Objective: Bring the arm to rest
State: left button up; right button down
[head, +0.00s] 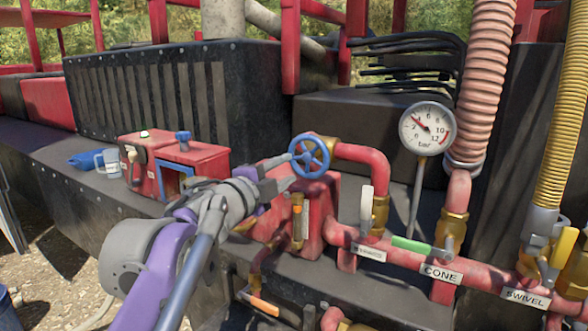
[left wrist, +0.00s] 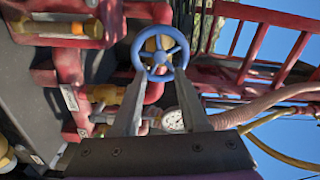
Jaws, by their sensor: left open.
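My left gripper (head: 277,180) reaches in from the lower left in the head view, on a grey and purple arm. Its fingers are open and end close to the blue handwheel (head: 310,155) on the red pipework. In the left wrist view the two grey fingers (left wrist: 158,88) stand apart, with the blue handwheel (left wrist: 160,57) just beyond their tips. Nothing shows between the fingers as held. I cannot tell whether a fingertip touches the wheel's rim. My right gripper is in neither view.
Red pipes with valve levers, labelled CONE (head: 441,273) and SWIVEL (head: 526,297), run right of my arm. A pressure gauge (head: 427,128) and a ribbed hose (head: 485,80) stand behind. A red box (head: 190,158) and a mug (head: 112,162) sit on the ledge at left.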

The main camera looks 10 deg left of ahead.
pick_arm(q)
jog(key=shift+s, duration=0.25)
jog(key=s+a+f+n+g+y, duration=0.1)
jog(key=s+a+f+n+y, duration=0.25)
jog(key=f, duration=0.35)
jog(key=s+a+f+n+g+y, duration=0.1)
jog(key=s+a+f+n+y, duration=0.1)
jog(key=f+n, duration=0.35)
jog(key=s+a+f+n+g+y, duration=0.2)
jog(key=s+f+n+y, duration=0.15)
jog(key=f, duration=0.35)
jog(key=s+d+f+n+g+h, duration=0.2)
jog(key=s+d+f+n+g, duration=0.1)
jog(key=s+f, duration=0.7)
jog(key=s+d+f+n+g+h, duration=0.2)
jog(key=s+f, duration=0.7)
jog(key=f, duration=0.7)
jog(key=d+n+g, duration=0.1)
jog(key=d+g, duration=0.1)
jog(key=shift+s+g, duration=0.35)
jog(key=shift+g, duration=0.05)
jog(key=shift+a+f+n, duration=0.1)
jog(key=shift+n, duration=0.15)
